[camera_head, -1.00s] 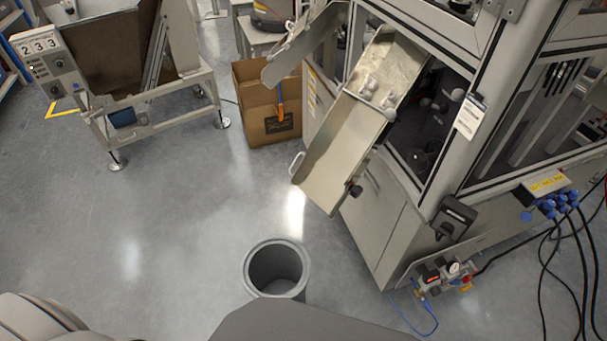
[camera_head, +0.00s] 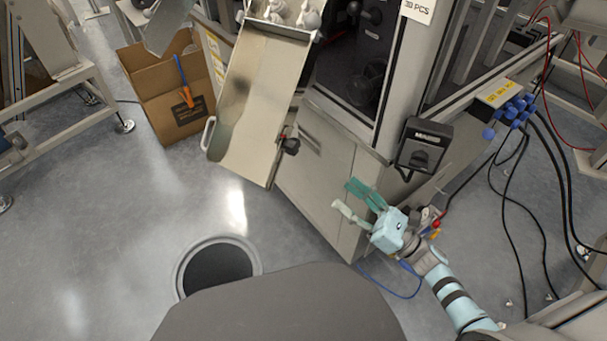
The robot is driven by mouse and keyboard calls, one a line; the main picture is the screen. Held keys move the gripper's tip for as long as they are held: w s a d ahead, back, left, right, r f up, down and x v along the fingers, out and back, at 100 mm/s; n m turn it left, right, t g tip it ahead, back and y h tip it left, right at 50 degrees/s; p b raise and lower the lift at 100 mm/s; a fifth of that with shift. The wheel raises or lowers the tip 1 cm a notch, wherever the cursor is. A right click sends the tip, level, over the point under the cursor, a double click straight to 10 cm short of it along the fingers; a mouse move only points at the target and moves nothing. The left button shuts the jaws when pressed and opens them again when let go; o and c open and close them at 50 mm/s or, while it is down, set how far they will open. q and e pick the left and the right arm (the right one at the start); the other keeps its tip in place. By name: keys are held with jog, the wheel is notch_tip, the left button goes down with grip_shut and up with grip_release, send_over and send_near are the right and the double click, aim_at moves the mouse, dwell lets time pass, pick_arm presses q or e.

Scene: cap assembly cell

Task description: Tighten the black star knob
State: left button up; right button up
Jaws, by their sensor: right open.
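The black star knob (camera_head: 290,146) sits on the right edge of the metal chute (camera_head: 245,125), near its lower end. My right gripper (camera_head: 345,195) is open and empty. It is below and to the right of the knob in the picture, clearly apart from it, with its fingers pointing up and left toward the chute. My left gripper is out of view.
The chute slopes down from the machine cabinet (camera_head: 318,170). A black switch box (camera_head: 422,145) is on the cabinet post. A cardboard box (camera_head: 150,97) stands left of the chute. A round grey bin (camera_head: 254,256) stands in front. Black cables (camera_head: 505,200) hang at right.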

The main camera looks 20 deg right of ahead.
aim_at(297, 150)
jog(key=x, duration=0.9)
jog(key=p+x, duration=0.1)
jog(key=x, duration=0.4)
jog(key=shift+d+r, duration=0.2)
jog(key=c, duration=1.1)
